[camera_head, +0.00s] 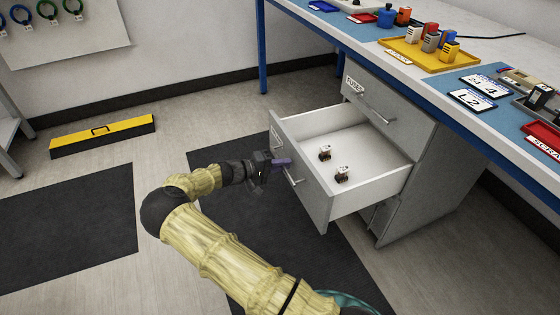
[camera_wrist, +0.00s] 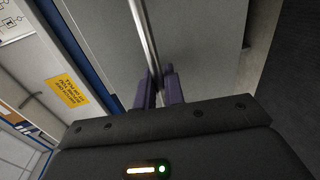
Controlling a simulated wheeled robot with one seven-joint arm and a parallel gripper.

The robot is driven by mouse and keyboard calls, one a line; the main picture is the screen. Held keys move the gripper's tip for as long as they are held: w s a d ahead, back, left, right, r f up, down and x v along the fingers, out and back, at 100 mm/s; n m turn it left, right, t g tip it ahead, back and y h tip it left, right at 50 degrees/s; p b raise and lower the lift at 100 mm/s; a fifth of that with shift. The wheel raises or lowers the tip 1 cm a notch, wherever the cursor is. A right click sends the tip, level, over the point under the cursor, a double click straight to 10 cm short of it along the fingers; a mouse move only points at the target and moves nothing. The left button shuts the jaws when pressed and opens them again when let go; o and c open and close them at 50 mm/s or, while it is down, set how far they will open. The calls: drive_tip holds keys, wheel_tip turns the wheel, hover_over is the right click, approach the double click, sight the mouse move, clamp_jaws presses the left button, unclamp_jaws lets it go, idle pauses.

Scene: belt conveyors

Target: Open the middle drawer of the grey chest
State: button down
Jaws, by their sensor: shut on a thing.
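The grey chest (camera_head: 432,190) stands under the workbench. Its middle drawer (camera_head: 305,182) is pulled well out, and two small white and dark items (camera_head: 342,174) lie inside on its pale floor. My gripper (camera_head: 287,164) is at the drawer's front, at its bar handle (camera_head: 293,179). In the wrist view the purple fingers (camera_wrist: 162,88) are shut on the metal bar handle (camera_wrist: 145,40). The top drawer (camera_head: 385,112), labelled "FUSES", is closed. The lower part of the chest is mostly hidden behind the open drawer.
The workbench (camera_head: 420,82) above holds a yellow tray (camera_head: 408,55) with several coloured blocks, labels and a red bin (camera_head: 543,140). Dark mats (camera_head: 70,220) cover parts of the otherwise clear floor.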

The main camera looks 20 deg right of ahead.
drive_tip(key=shift+a, duration=0.5)
drive_tip(key=c, duration=1.6)
unclamp_jaws()
drive_tip(key=p+v, duration=0.4)
drive_tip(key=v, duration=1.3)
drive_tip(key=shift+a+p, duration=0.2)
drive_tip(key=shift+p, duration=0.1)
drive_tip(key=shift+r, duration=0.1)
